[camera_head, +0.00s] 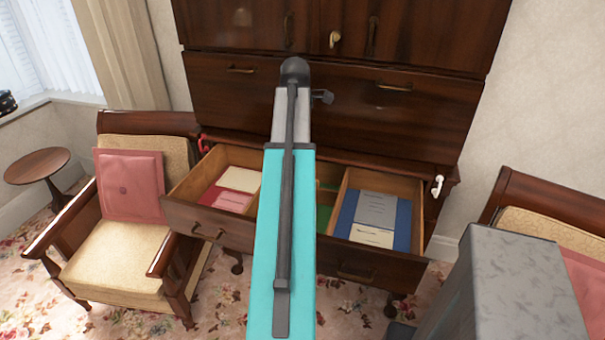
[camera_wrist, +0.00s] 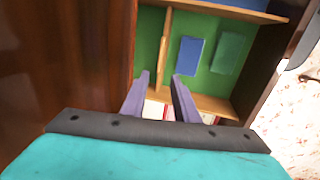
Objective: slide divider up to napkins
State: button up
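An open drawer (camera_head: 232,239) has several compartments. Its left compartment holds red (camera_head: 226,198) and cream (camera_head: 240,179) flat pieces, possibly napkins. Its right one holds blue, grey (camera_head: 377,210) and cream pieces. In the wrist view, my gripper (camera_wrist: 160,77) is open above the drawer. A thin wooden divider (camera_wrist: 166,38) runs across the green-lined middle compartment, its near end appearing between my fingers; contact cannot be told. A wider wooden wall (camera_wrist: 212,102) lies below, with red and white edges beyond it. A blue piece (camera_wrist: 190,56) and a green piece (camera_wrist: 229,53) lie right of the divider. In the head view, my arm hides the gripper.
The dark wooden cabinet (camera_head: 420,120) rises behind the drawer. An armchair with a pink cushion (camera_head: 131,185) stands left, near a small round table (camera_head: 38,166). Another chair (camera_head: 545,208) stands at the right. Flowered carpet (camera_head: 110,318) covers the floor.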

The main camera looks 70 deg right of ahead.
notch_tip(320, 180, down, 13)
jog(key=d+p, duration=0.2)
jog(key=p, duration=0.1)
jog(key=shift+d+f, duration=0.2)
jog(key=shift+d, duration=0.1)
dwell(0.6)
jog(key=shift+w, duration=0.1)
jog(key=shift+c, duration=0.3)
grip_shut()
dwell(1.1)
